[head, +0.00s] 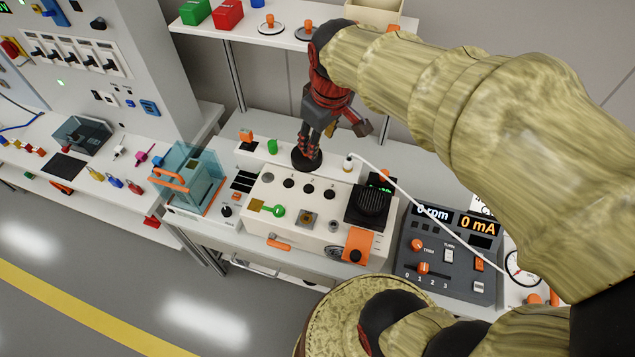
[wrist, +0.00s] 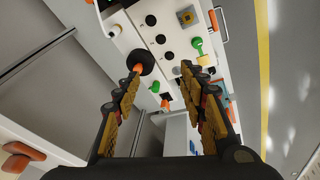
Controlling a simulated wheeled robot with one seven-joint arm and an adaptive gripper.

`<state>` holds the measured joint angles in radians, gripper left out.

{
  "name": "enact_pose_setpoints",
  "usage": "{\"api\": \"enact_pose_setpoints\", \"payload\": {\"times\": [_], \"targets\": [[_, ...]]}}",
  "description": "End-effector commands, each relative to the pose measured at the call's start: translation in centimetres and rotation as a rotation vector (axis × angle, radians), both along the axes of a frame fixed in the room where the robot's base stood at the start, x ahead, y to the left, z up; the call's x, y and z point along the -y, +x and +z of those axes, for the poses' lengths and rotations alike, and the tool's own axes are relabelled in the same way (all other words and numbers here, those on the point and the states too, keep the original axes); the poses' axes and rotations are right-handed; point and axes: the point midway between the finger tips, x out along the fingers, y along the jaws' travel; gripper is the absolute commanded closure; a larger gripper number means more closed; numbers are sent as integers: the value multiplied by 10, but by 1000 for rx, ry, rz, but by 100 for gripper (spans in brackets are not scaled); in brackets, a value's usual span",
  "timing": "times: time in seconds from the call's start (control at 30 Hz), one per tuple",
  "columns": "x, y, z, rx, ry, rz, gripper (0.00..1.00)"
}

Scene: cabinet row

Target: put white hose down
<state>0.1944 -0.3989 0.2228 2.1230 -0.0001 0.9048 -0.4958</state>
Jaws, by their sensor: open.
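The white hose (head: 412,196) is a thin line in the head view. Its near end (head: 348,164) stands upright at the back of the white bench unit (head: 290,222), and the line runs right and forward past the grey meter panel. A small pale fitting in the wrist view (wrist: 115,30) looks like that end. My gripper (head: 310,140) points down at the unit's back edge, left of the hose end and apart from it. In the wrist view the fingers of my gripper (wrist: 163,70) are spread, with no hose between them. The hose's far end is hidden behind my arm.
A black round disc (head: 307,162) lies just under my fingertips. A green knob (head: 272,146) and blue clear box (head: 190,180) stand left. The grey panel (head: 450,262) is at right. A shelf (head: 255,36) with red and green boxes is behind.

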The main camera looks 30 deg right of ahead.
Motion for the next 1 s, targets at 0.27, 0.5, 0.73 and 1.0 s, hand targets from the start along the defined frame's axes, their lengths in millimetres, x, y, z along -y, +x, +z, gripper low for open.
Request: {"api": "enact_pose_setpoints", "payload": {"times": [0.27, 0.5, 0.73, 1.0], "targets": [[-57, -80, 25, 152, 96, -173, 58], [-74, -115, 24, 209, 161, -256, 58], [-76, -118, 22, 214, 169, -268, 58], [-76, -118, 13, 214, 169, -267, 58]]}}
